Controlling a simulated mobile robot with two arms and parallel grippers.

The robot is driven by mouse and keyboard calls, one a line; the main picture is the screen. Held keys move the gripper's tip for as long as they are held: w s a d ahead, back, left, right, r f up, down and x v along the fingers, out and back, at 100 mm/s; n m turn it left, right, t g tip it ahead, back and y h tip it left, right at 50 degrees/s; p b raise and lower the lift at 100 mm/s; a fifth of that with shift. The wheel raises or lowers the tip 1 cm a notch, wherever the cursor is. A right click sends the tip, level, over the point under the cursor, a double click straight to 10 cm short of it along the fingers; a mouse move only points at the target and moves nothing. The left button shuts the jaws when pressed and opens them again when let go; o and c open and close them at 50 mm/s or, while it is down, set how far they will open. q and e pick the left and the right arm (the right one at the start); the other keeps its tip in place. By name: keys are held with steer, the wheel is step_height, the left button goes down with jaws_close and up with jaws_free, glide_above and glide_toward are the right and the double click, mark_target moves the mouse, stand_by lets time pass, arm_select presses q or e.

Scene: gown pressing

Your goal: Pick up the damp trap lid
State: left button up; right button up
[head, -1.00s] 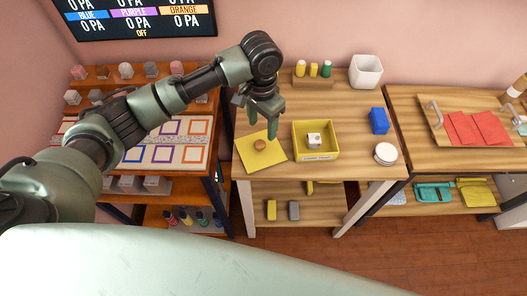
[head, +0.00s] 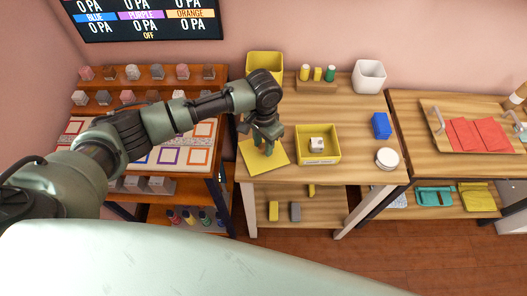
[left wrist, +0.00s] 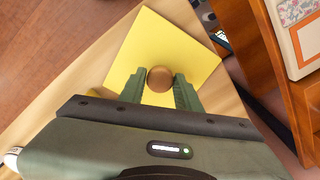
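The lid is a flat yellow square (head: 276,158) with a round brown knob, lying on the left part of the wooden table. In the left wrist view the yellow plate (left wrist: 190,52) and its knob (left wrist: 159,79) show clearly. My left gripper (head: 266,148) points down over the lid. In the left wrist view its fingers (left wrist: 160,82) stand on either side of the knob, apart, with narrow gaps seeming to remain. In the head view the gripper hides the knob. My right gripper is not in view.
A yellow open box (head: 331,158) with a small whitish cube stands right of the lid. A yellow bin (head: 264,61) and a rack of small bottles (head: 317,85) stand behind. A blue block (head: 381,125) and a white round item (head: 387,158) are at the right. A sample shelf (head: 210,165) adjoins the table's left.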

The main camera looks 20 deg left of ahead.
mark_target(263, 147)
arm_select(q)
jaws_close()
steer(key=shift+r, duration=0.65)
step_height(263, 147, up, 19)
steer(key=b, duration=0.2)
steer(key=shift+f, duration=0.1)
jaws_free()
jaws_close()
